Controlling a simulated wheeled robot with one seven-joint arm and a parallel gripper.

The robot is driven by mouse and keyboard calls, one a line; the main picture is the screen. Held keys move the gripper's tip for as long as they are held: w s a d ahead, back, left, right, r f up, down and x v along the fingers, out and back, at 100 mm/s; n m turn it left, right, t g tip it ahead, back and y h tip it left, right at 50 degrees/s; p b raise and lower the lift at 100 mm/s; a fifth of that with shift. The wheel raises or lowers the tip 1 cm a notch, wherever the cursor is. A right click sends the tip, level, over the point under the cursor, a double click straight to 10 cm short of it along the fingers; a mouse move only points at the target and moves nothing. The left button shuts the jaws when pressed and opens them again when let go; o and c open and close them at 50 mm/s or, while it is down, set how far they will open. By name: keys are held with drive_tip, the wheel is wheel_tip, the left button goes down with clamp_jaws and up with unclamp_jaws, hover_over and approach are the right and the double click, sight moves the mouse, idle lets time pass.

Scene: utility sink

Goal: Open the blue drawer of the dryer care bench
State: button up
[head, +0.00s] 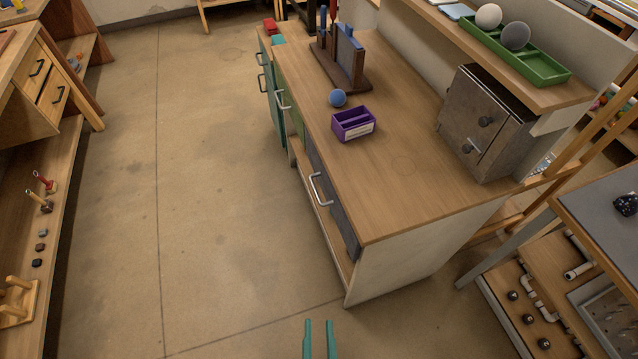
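The bench (420,190) has a wooden top and a pale end panel, and its front side faces left. A dark blue-grey drawer front (340,215) with a silver bar handle (320,188) sits in the near part of that side. It looks shut. Farther along are a green front (298,133) and a teal front with handles (279,122). My gripper (319,342) shows as two teal fingers at the bottom edge. They are apart with nothing between them, in front of the floor and clear of the bench.
On the bench are a purple box (353,124), a blue ball (338,98), a dark wooden rack (341,66) and a grey metal cabinet (488,120). A shelf holds a green tray (541,68). Wooden furniture (38,140) stands left. The floor (205,200) between is clear.

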drive_tip(key=w+f+m+t, duration=0.1)
drive_tip(key=w+f+m, duration=0.25)
drive_tip(key=w, duration=0.35)
drive_tip(key=w+f+m+t, duration=0.1)
drive_tip(key=w+f+m, duration=0.25)
drive_tip(key=w, duration=0.35)
drive_tip(key=m+h, duration=0.1)
drive_tip(key=m, duration=0.7)
approach(315, 189)
drive_tip(key=shift+t, duration=0.4)
drive_tip(key=w, duration=0.8)
drive_tip(key=shift+w+d+f, duration=0.25)
drive_tip(key=shift+w+f, duration=0.1)
drive_tip(key=shift+f, duration=0.05)
drive_tip(key=shift+w+a, duration=0.1)
drive_tip(key=shift+w, duration=0.45)
drive_tip(key=shift+w+d, duration=0.15)
drive_tip(key=shift+d, duration=0.1)
drive_tip(key=shift+a, duration=0.1)
clamp_jaws()
